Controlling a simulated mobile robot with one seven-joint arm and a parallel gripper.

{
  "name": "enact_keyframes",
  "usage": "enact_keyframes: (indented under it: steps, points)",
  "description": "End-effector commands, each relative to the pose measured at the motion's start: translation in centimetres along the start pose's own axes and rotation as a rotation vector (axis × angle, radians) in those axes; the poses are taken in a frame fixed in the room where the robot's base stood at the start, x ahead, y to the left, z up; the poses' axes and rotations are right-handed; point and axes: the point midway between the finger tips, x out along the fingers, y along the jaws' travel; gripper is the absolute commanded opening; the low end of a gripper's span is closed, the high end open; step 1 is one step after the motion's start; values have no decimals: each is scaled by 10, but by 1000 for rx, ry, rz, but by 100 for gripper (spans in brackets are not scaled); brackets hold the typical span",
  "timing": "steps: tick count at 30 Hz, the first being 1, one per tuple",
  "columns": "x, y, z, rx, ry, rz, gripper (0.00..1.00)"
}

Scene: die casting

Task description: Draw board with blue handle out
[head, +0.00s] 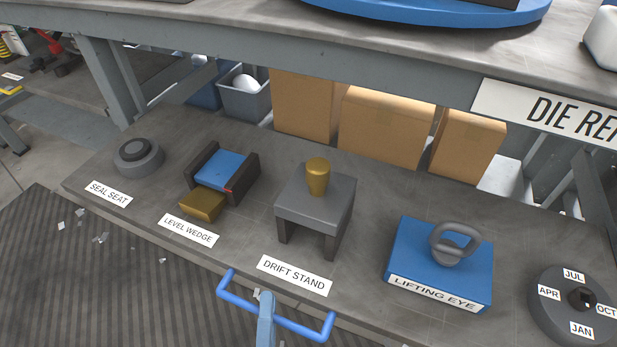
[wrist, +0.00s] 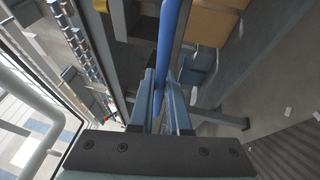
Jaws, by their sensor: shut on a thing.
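The board (head: 365,290) is a grey surface below the workbench top, with several labelled items on it. Its blue handle (head: 231,289) is a bar with bent ends at the board's front edge. My gripper (head: 266,302) is at the middle of the handle and shut on it, hiding a small part of the bar. In the wrist view the blue handle (wrist: 172,42) runs down between the two fingers of my gripper (wrist: 166,82).
On the board stand a seal seat (head: 138,157), a level wedge (head: 220,170), a drift stand (head: 316,200), a lifting eye (head: 455,244) and a month dial (head: 573,305). Cardboard boxes (head: 385,127) stand behind. Striped flooring (head: 90,290) with scraps lies at front left.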

Motion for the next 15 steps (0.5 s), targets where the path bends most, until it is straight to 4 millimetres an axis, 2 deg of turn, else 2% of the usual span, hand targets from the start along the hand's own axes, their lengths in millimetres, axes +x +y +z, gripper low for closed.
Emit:
enact_keyframes:
  steps: [15]
  points:
    - [-7,0,-3,0,0,-5,0]
